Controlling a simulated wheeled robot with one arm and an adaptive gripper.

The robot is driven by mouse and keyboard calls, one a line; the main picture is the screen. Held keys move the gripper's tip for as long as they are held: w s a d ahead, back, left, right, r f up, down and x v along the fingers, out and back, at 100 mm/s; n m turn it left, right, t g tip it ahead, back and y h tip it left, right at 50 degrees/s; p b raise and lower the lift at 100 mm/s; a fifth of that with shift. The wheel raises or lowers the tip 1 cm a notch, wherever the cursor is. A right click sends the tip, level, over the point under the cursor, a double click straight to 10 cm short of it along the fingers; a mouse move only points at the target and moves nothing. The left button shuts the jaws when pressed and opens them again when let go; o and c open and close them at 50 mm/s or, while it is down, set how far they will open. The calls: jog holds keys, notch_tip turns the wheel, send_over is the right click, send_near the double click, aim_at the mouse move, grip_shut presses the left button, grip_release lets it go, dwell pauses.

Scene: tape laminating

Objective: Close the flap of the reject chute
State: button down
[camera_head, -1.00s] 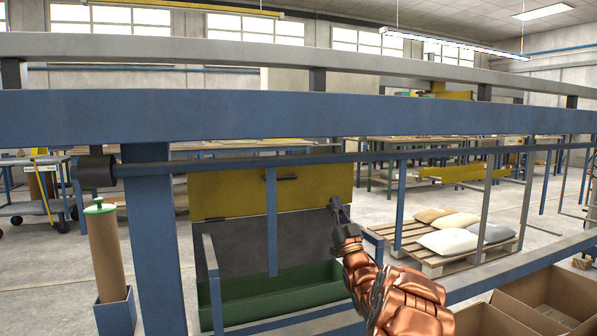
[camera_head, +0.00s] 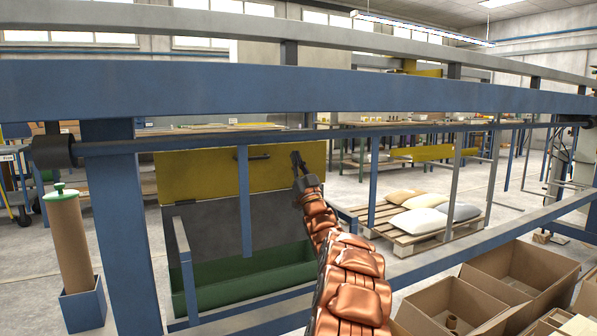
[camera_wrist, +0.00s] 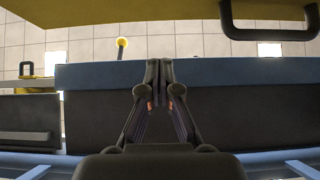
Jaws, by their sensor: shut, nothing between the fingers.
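The flap (camera_head: 205,175) looks like a yellow panel with a dark bar handle (camera_head: 252,157). It sits above a grey chute plate (camera_head: 220,225) and a green trough (camera_head: 240,275). In the wrist view the yellow flap (camera_wrist: 130,9) runs along the top, with its black handle (camera_wrist: 268,34) at the upper right. My gripper (camera_head: 297,157) is shut and empty, to the right of the handle in the head view, overlapping the flap's right part. In the wrist view its fingertips (camera_wrist: 166,66) meet below the flap's edge. I cannot tell whether they touch anything.
A blue beam (camera_head: 300,88) and a thin rail (camera_head: 400,130) cross in front, with a blue post (camera_head: 120,220) at left. A pallet (camera_head: 410,238) with sacks stands behind right. Open cardboard boxes (camera_head: 515,270) lie at lower right.

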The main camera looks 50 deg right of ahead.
aim_at(288, 151)
jog(key=w, duration=0.1)
jog(key=w+d+r+b, duration=0.1)
jog(key=w, duration=0.3)
jog(key=shift+d+r+b, duration=0.25)
jog(key=shift+d+b, duration=0.1)
jog(key=shift+d, duration=0.05)
jog(key=shift+w+r+p, duration=0.1)
jog(key=shift+w+p, duration=0.1)
jog(key=shift+p, duration=0.15)
dwell(0.3)
